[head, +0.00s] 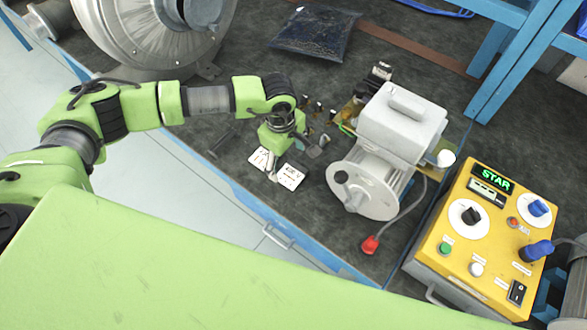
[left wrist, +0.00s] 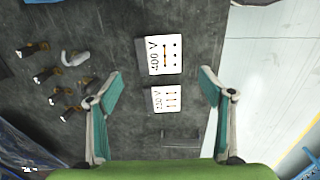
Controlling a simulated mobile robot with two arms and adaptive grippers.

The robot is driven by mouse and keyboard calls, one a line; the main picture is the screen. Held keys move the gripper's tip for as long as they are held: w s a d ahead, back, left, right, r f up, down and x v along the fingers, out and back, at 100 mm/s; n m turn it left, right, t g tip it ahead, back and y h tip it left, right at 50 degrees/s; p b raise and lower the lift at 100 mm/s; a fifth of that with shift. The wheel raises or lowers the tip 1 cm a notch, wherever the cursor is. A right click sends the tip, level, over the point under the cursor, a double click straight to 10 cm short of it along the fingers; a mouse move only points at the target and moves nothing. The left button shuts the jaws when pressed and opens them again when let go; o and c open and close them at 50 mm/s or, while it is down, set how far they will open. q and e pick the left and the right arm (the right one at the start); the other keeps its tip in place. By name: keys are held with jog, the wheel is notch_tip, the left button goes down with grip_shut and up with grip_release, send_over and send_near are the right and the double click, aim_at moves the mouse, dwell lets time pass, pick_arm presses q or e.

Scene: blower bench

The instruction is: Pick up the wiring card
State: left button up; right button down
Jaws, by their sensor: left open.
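Two white cards lie flat on the dark bench mat. My right gripper is not in view.
Several small terminal parts (left wrist: 41,75) lie beside the cards. A grey motor (head: 400,125) stands right of the gripper, with a cable to a red plug (head: 370,245). A yellow control box (head: 470,240) is further right, and a large blower (head: 150,35) stands behind.

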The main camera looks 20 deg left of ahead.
aim_at(291, 174)
pick_arm(q)
jog(key=shift+w+f, duration=0.1)
jog(key=shift+f, duration=0.5)
jog(key=f+p, duration=0.1)
jog(key=f, duration=0.1)
jog(key=d+f+p, duration=0.1)
jog(key=f, duration=0.1)
jog(key=shift+w+a+f, duration=0.1)
jog(key=shift+w+f, duration=0.05)
jog(key=shift+f, duration=0.3)
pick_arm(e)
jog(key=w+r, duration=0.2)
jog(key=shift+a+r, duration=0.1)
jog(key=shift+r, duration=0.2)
pick_arm(q)
jog(key=c, duration=1)
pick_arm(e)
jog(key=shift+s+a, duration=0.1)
